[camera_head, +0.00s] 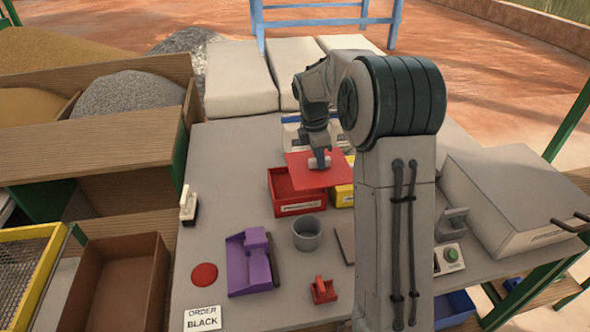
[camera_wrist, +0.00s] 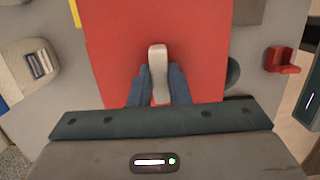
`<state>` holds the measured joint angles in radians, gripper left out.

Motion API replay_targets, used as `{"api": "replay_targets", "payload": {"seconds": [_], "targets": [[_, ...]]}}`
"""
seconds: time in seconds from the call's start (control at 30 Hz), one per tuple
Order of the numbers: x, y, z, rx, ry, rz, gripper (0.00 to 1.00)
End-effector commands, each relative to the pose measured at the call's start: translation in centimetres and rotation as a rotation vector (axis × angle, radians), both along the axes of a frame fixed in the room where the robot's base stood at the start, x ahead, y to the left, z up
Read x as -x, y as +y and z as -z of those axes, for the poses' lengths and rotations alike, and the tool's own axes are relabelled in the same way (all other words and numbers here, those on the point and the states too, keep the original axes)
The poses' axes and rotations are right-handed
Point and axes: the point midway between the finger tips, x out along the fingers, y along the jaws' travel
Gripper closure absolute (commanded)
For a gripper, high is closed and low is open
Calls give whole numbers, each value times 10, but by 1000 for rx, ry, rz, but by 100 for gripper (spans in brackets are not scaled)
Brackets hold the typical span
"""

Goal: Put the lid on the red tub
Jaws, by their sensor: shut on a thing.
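The red tub (camera_head: 283,200) stands open on the table, with a label on its front. The red lid (camera_head: 300,163) is a flat red sheet with a pale grip, held in my gripper (camera_head: 319,163) above the tub's rear and right part. It overlaps the yellow tub in the head view. In the wrist view the lid (camera_wrist: 115,45) fills the middle, and my gripper (camera_wrist: 157,85) is shut on its pale handle (camera_wrist: 158,60). The lid hides the tub in the wrist view. How high the lid is above the tub I cannot tell.
A yellow tub (camera_head: 342,196) stands right of the red tub, and a blue-edged tub (camera_head: 291,120) behind. A grey cup (camera_head: 307,234), a purple block form (camera_head: 247,262) and a small red tool (camera_head: 323,290) are in front. The table's left front is partly clear.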

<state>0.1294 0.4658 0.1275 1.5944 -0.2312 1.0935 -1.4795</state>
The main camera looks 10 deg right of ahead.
Motion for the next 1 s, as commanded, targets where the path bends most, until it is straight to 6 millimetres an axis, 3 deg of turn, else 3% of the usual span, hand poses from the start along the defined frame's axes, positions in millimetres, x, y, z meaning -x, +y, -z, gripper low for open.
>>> {"api": "replay_targets", "payload": {"seconds": [0.2,0.4,0.63,0.87,1.0], "targets": [[-35,31,26,0,2,-2,100],[-55,48,44,1,2,0,100],[-60,52,55,2,2,2,100],[-60,52,85,2,2,1,100],[-60,52,88,1,-1,2,100]]}}
